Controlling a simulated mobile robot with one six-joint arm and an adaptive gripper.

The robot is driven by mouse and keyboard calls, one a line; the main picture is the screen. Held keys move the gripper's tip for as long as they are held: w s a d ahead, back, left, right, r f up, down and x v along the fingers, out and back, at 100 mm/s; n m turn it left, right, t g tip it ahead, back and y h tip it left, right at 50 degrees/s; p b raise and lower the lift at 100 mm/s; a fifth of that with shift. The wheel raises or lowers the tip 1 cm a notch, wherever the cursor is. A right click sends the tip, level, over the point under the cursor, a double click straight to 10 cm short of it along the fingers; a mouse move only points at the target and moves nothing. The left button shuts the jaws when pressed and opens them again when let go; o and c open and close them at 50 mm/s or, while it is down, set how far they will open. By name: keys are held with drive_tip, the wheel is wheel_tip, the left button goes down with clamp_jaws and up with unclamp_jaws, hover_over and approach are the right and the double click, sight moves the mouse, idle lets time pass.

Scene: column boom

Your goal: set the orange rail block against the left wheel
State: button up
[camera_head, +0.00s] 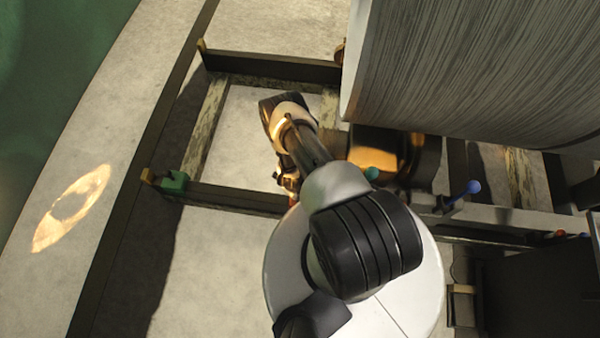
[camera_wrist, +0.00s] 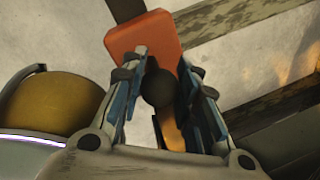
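The orange rail block (camera_wrist: 145,36) is in the upper middle of the wrist view, under and between my fingertips. A dark round knob (camera_wrist: 158,88) lies between the two fingers, close to the left one. My gripper (camera_wrist: 167,62) is over the block, its left fingertip overlapping it. Whether the fingers press on the knob or block is not clear. In the head view my arm hides most of the gripper and the block. I cannot clearly identify the left wheel; a dark rounded body with an orange-lit face (camera_head: 385,152) sits under the big cylinder.
A large grey ribbed cylinder (camera_head: 480,65) fills the upper right. Dark rails and worn timber (camera_head: 207,125) form a frame on the concrete floor. A green block (camera_head: 173,182) sits on the left rail corner. A blue-knobbed lever (camera_head: 472,187) is at the right.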

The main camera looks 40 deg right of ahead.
drive_tip(key=o, duration=0.6)
wheel_tip(320, 180, up, 12)
drive_tip(key=a, duration=0.2)
drive_tip(key=shift+s+a, duration=0.15)
drive_tip(key=shift+s, duration=0.1)
drive_tip(key=shift+f, duration=0.1)
idle(0.5)
